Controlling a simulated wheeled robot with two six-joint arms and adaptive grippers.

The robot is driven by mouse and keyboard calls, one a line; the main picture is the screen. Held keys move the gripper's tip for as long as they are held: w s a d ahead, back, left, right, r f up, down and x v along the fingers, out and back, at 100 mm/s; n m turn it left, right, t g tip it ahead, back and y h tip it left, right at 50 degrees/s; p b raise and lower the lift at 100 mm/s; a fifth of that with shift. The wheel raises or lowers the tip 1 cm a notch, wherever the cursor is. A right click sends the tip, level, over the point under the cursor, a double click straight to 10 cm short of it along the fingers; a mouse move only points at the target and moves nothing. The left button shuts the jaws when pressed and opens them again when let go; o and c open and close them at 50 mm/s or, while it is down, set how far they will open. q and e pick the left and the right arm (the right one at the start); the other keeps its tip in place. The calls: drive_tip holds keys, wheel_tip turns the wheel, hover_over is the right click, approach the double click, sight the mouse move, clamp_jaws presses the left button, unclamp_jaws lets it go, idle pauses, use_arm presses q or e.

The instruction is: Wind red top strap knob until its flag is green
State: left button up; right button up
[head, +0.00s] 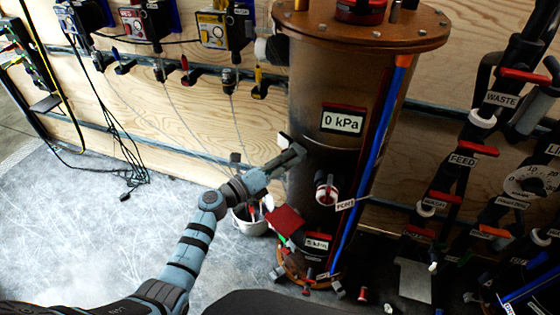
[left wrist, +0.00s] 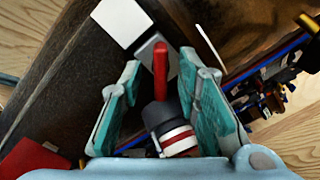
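My left gripper (head: 288,158) reaches to the left side of the brown cylindrical tank (head: 310,85) in the head view. In the left wrist view its two teal fingers are spread apart (left wrist: 160,90). Between them in that picture show a red upright handle (left wrist: 160,65) and a dark round fitting with red and white bands (left wrist: 178,138); I cannot tell their depth or any contact. A red and white fitting (head: 326,188) sits on the tank front. I cannot tell which part is the top strap knob, and its flag is not clearly seen. My right gripper is not in view.
A 0 kPa display (head: 343,121) is on the tank, beside a blue tube (head: 373,165). A red plate (head: 287,221) sticks out low on the tank. A white bucket (head: 250,220) stands behind my arm. Labelled valves and pipes crowd the right; the floor at left is mostly clear.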

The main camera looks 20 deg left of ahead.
use_arm(q)
drive_tip(key=shift+c, duration=0.7)
clamp_jaws()
drive_tip(key=n+p, duration=0.3)
drive_tip(key=n, duration=0.1)
drive_tip(key=shift+s+n, duration=0.15)
drive_tip(key=shift+n, duration=0.15)
drive_tip(key=shift+n+p, duration=0.45)
drive_tip(key=shift+n, duration=0.15)
drive_tip(key=shift+f, duration=0.1)
